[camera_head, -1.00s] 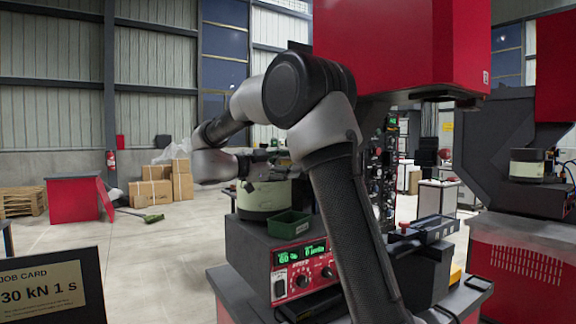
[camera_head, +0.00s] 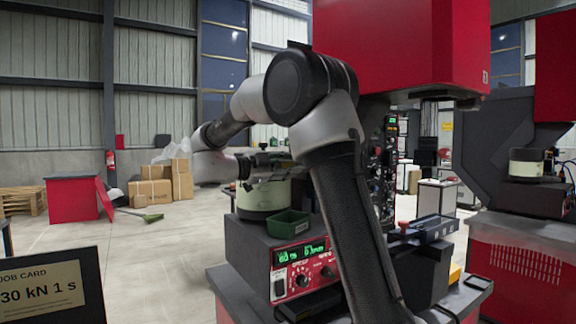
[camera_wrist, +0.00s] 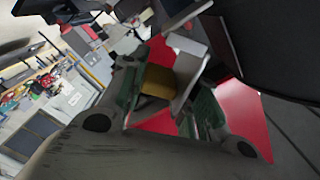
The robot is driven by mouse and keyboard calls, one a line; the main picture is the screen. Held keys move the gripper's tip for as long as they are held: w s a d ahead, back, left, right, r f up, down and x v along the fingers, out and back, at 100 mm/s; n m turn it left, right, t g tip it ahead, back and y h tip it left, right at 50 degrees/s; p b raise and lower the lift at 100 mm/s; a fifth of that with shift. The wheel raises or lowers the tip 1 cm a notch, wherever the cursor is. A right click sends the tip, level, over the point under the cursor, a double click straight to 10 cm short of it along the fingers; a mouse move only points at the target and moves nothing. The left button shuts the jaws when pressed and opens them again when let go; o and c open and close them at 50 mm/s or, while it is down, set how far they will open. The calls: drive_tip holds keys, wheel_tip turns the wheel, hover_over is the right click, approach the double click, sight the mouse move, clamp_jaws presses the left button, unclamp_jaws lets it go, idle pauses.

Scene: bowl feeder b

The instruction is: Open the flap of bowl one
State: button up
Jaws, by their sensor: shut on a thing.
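Bowl one, a pale green-cream drum (camera_head: 263,197), stands on the dark and red feeder unit (camera_head: 303,277) in the middle of the head view. My gripper (camera_head: 268,162) is at the top of the bowl, partly behind my own arm. In the wrist view my gripper (camera_wrist: 168,97) has its two green-padded fingers on either side of a pale grey plate (camera_wrist: 190,68). This plate looks like the flap, and my gripper is shut on it. The exact contact and how far the flap is open cannot be told.
A green tray (camera_head: 288,224) sits in front of the bowl on the unit. A big red machine head (camera_head: 400,45) hangs above to the right. A second machine with a similar bowl (camera_head: 526,165) stands at far right. A job card (camera_head: 45,290) is at lower left.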

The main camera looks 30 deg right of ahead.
drive_tip(key=f+m, duration=0.1)
drive_tip(key=m, duration=0.1)
drive_tip(key=s+m, duration=0.1)
drive_tip(key=m, duration=0.1)
drive_tip(key=shift+f, duration=0.4)
drive_tip(key=shift+s+f+m, duration=0.1)
drive_tip(key=shift+f+m, duration=0.25)
drive_tip(key=shift+m, duration=0.6)
drive_tip(key=shift+s+f+m, duration=0.1)
drive_tip(key=shift+f+m, duration=0.25)
drive_tip(key=shift+m, duration=0.6)
drive_tip(key=o, duration=0.9)
drive_tip(key=shift+o, duration=0.2)
drive_tip(key=a, duration=1.2)
drive_tip(key=shift+s, duration=0.2)
